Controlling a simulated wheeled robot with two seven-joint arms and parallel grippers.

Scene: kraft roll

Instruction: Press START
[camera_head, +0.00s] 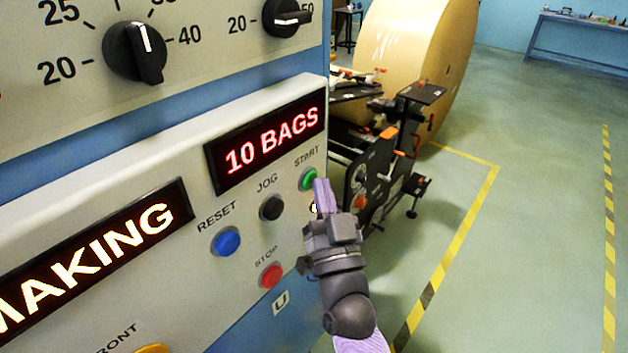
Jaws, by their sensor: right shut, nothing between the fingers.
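The green START button (309,179) is on the control panel (150,240), under its START label and below the red-lit "10 BAGS" display (265,143). My right gripper (319,184) is shut and empty, with its purple fingertips at the lower right edge of the green button in the picture. The fingertips overlap a little of the button. I cannot tell whether they touch it or how far it is pressed. My left gripper is not in view.
A black JOG button (271,207), a blue RESET button (226,241) and a red STOP button (271,275) sit close by. A second display reads "MAKING" (90,255). A large kraft roll (415,50) on a machine stands behind the panel. Open floor lies right.

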